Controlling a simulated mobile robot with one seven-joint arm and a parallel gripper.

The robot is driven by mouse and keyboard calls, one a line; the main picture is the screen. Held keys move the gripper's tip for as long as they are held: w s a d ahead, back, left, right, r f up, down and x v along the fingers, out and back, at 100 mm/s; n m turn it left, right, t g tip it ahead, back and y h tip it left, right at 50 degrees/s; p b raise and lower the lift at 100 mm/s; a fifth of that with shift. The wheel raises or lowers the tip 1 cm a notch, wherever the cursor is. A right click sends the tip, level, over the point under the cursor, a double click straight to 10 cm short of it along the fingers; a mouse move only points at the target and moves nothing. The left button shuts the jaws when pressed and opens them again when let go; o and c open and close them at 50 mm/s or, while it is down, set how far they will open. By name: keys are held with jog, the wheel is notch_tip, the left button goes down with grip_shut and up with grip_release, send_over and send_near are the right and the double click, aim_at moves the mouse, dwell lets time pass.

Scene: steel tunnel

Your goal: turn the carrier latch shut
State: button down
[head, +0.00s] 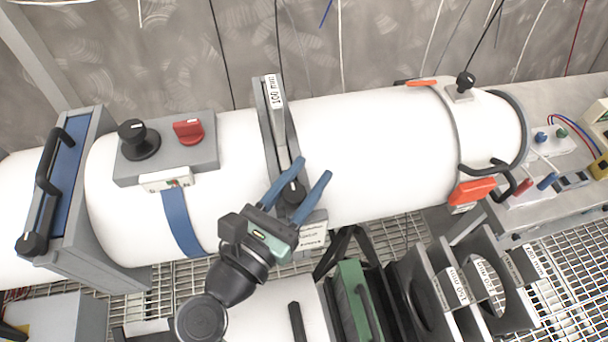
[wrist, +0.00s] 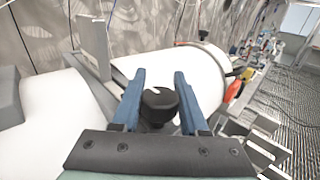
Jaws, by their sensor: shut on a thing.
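The carrier latch appears to be the round black knob (head: 293,193) at the lower end of the grey carrier frame (head: 265,115), which crosses the white tube. In the wrist view the knob (wrist: 159,108) has a short white mark on top, pointing up and to the left. My gripper (head: 305,177) has blue fingers, one on each side of the knob, and is shut on it. In the wrist view the fingers (wrist: 159,88) flank the knob; their contact with its sides is not clearly visible. A plate marked "100 mm" (head: 276,92) stands in the frame.
Left on the white tube (head: 370,140) are a grey box with a black knob (head: 139,139) and a red switch (head: 188,131). An orange handle (head: 472,191) is at the right. Below, a rack holds labelled plates (head: 455,287) and a green case (head: 354,300).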

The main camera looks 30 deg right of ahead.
dwell(0.4)
jog(key=shift+c, duration=2.1)
grip_release()
jog(key=shift+d, duration=0.1)
jog(key=shift+s+a+f, duration=0.1)
jog(key=shift+s+a, duration=0.05)
jog(key=shift+a, duration=0.25)
jog(key=b+v, duration=0.4)
jog(key=v, duration=0.8)
